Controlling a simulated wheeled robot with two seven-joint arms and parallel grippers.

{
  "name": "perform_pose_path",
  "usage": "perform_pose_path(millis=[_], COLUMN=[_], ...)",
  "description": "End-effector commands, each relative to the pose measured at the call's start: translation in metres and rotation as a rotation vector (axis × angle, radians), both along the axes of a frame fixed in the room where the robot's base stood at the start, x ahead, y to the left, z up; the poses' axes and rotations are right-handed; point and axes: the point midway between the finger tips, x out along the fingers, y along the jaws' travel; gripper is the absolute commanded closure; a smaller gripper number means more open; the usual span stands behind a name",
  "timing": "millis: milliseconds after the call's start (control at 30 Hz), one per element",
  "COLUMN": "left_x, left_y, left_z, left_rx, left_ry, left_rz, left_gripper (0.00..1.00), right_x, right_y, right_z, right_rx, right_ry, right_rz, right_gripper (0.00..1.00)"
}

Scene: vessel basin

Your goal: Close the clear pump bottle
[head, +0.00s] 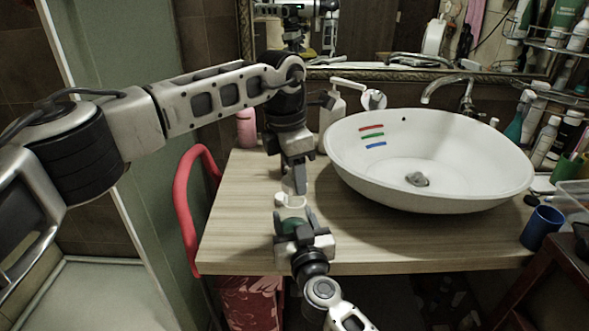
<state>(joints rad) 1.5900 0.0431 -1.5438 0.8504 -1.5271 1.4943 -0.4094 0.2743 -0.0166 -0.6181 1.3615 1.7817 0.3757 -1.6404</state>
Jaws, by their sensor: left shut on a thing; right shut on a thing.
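A small bottle with a greenish body (292,225) is between the fingers of my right gripper (295,219) near the counter's front edge. My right gripper is shut on it and hides most of it. A white pump top (289,201) shows just above the bottle. My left gripper (298,186) points down from above and is shut on the white top. The top is over the bottle's mouth or very close to it; I cannot tell whether it is seated, as the grippers cover the joint.
A white basin (440,190) stands on the wooden counter (240,220) to the right, with a tap (450,90) behind. A white pump dispenser (333,112) and a pink bottle (246,128) stand at the back. A blue cup (541,229) is far right. The counter's left part is clear.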

Motion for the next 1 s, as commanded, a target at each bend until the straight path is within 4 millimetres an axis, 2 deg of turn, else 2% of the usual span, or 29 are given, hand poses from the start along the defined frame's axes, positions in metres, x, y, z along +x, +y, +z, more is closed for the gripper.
perform_pose_path(millis=[200, 1000], left_x=[0.0, 0.0], left_y=[0.0, 0.0], left_z=[-0.012, -0.018], left_rx=[0.0, 0.001], left_ry=[0.0, 0.001], left_rz=[-0.002, -0.002], left_gripper=[0.77, 0.77], right_x=[0.0, 0.0], right_y=[0.0, 0.0], right_z=[0.0, -0.001], right_rx=[0.0, 0.0], right_ry=[0.001, 0.001], right_rz=[0.0, 0.0], right_gripper=[0.87, 0.87])
